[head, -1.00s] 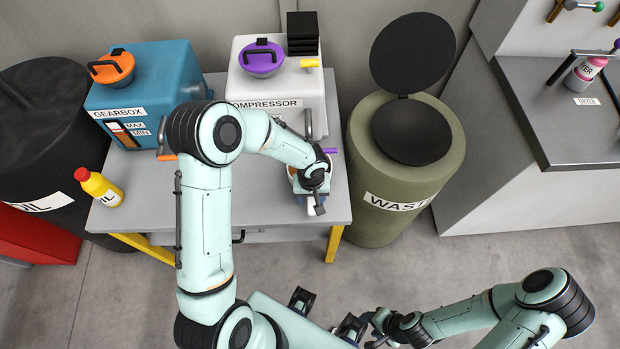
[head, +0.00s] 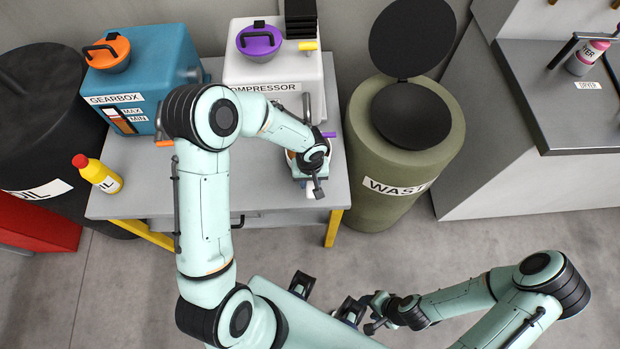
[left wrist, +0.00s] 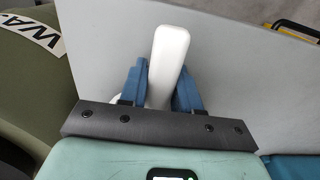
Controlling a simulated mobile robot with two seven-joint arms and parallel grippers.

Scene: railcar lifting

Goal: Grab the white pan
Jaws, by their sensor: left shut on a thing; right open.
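The white pan's handle (left wrist: 169,55) shows in the left wrist view, standing between the two blue fingers of my left gripper (left wrist: 158,80). The fingers are shut on it. A pale rounded part shows beside the left finger; the rest of the pan is hidden behind the gripper. In the head view my left gripper (head: 309,186) is over the right front part of the grey table (head: 270,203), and my wrist covers most of the pan there. My right gripper (head: 366,314) is open and low in front of the table, away from the pan.
The compressor (head: 290,75) stands behind my left gripper, and the blue gearbox (head: 165,75) is at the back left. A yellow bottle (head: 98,174) stands at the table's left. The green waste bin (head: 375,205) with its raised lid is close on the right.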

